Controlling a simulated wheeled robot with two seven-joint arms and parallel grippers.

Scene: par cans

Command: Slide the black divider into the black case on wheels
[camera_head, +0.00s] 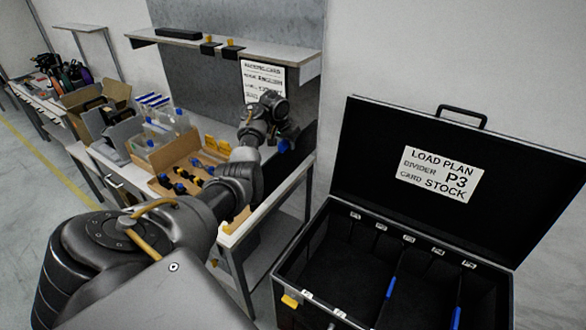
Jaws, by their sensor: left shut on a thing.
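The black case (345,228) stands open at the right, its lid raised. The lid label (440,175) reads "LOAD PLAN, DIVIDER P3, CARD STOCK". Two blue-edged dividers (390,288) stand inside, and several small pale tabs line the back rim. My left gripper (282,128) is above the right end of the workbench, left of the case and apart from it. It is shut on a dark panel (302,140), which looks like the black divider with a blue part; my arm hides much of it. The case's wheels and my right gripper are out of view.
The workbench (238,232) holds a cardboard tray (178,152) of small parts, clear bins and open boxes. A shelf (225,46) hangs above it, with a printed sheet (263,80) below. The case's raised lid (375,150) stands along its back. A yellow tag (291,301) is at its front left.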

